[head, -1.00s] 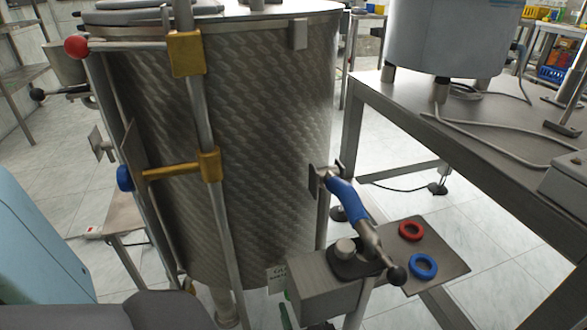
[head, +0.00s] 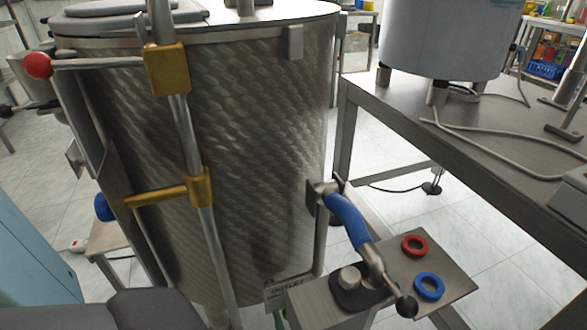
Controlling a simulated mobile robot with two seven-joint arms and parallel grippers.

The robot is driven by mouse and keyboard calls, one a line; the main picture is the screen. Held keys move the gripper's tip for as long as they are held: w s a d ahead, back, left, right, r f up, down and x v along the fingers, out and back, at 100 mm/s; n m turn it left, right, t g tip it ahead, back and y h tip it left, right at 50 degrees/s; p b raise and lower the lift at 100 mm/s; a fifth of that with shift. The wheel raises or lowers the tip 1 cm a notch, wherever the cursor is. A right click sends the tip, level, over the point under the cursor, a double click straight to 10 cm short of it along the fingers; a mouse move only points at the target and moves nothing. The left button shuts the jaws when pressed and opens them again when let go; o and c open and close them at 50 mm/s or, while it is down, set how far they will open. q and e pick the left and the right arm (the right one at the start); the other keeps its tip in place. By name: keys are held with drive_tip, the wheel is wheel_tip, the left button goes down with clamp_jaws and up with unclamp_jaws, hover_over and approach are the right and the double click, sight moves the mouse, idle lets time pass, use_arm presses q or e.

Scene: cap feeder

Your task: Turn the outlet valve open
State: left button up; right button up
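A large quilted steel tank (head: 255,130) fills the left and middle of the head view. At its lower right is a lever with a blue sleeve (head: 347,219) and a dark ball end (head: 406,306). The lever slants down to the right, over a grey box (head: 325,308) with a round metal knob (head: 349,279). A small label plate (head: 289,288) beside the box seems to read "outlet", but it is blurred. The valve body itself is not clearly visible. Neither of my grippers is in view.
A small plate with a red ring (head: 414,246) and a blue ring (head: 429,286) lies right of the lever. A steel table (head: 400,115) stands behind at right. A red knob (head: 38,65) and blue knob (head: 103,207) stick out at the tank's left.

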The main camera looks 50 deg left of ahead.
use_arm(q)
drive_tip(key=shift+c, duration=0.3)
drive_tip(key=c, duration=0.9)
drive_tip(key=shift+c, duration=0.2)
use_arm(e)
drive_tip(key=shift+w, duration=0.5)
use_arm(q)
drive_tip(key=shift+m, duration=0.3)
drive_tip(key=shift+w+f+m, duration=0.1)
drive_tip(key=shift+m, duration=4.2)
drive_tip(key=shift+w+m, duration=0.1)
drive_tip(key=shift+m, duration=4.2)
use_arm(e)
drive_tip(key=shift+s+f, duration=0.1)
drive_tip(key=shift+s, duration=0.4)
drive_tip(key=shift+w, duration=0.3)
